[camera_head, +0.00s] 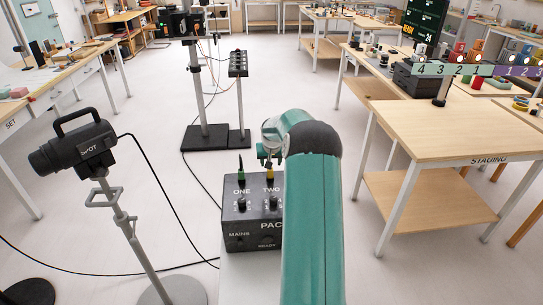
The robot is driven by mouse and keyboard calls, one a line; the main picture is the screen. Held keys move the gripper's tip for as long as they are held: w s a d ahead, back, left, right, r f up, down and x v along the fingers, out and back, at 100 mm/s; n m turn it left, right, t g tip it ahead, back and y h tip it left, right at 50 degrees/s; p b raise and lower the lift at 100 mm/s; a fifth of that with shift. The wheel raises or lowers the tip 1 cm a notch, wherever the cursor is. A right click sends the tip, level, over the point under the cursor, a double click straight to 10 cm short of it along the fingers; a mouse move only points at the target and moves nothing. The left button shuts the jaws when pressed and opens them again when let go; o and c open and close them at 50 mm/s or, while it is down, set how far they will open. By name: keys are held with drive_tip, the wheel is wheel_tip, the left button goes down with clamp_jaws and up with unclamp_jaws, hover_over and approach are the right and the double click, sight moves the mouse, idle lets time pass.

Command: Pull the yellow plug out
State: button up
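A black box (236,226) marked ONE, TWO, MAINS and READY stands in the lower middle on a light surface; my arm hides its right part. The yellow plug (270,173) is upright at the socket marked TWO. A green plug (241,172) stands to its left at ONE. My gripper (267,160) is right at the top of the yellow plug, pointing down. My teal arm covers much of it. The fingers are too small and hidden to tell if they grip the plug.
A spotlight (72,147) on a stand is at left, with black cables on the floor (150,215). A two-post stand (205,137) rises behind the box. The STAGING table (455,130) is at right, with a long bench at left (50,75).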

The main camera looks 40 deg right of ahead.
drive_tip(key=x, duration=0.7)
drive_tip(key=shift+a, duration=0.1)
clamp_jaws()
drive_tip(key=shift+r, duration=0.5)
idle(1.4)
drive_tip(key=shift+r, duration=0.4)
drive_tip(key=shift+r, duration=0.2)
drive_tip(key=shift+r, duration=1.15)
